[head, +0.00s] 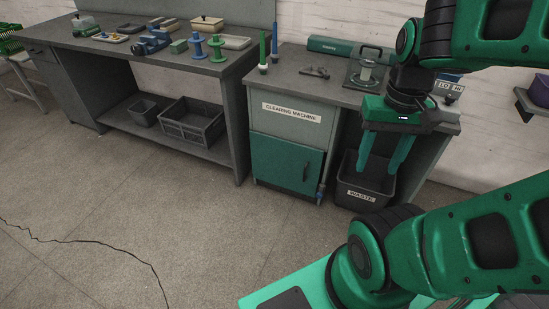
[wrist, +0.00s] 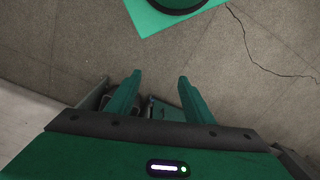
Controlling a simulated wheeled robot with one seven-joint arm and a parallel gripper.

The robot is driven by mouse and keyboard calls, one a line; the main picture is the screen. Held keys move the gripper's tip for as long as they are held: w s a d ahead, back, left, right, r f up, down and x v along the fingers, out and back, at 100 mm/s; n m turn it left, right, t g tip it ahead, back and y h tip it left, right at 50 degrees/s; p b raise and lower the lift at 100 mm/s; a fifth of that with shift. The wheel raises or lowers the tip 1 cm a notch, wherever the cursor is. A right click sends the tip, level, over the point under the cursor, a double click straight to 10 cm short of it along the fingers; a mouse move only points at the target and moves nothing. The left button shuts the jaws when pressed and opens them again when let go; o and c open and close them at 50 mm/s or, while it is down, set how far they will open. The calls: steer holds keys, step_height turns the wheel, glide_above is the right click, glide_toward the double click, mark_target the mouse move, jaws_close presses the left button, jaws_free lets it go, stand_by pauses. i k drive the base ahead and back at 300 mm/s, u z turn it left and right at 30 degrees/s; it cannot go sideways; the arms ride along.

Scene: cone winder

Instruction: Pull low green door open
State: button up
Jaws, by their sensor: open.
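The low green door (head: 285,163) is on the lower front of the grey cabinet marked "CLEARING MACHINE" (head: 292,112). The door cannot be made out clearly in the wrist view.
A dark bin marked "WASTE" (head: 361,196) stands right of the cabinet, close to my gripper. A long grey workbench (head: 205,68) with crates on its lower shelf (head: 192,121) stands left. The cracked floor (head: 150,215) before the door is clear.

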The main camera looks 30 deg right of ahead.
mark_target(291, 166)
steer(key=u, duration=1.6)
steer(key=k, duration=0.9)
steer(key=z, duration=1.5)
steer(key=i, duration=1.05)
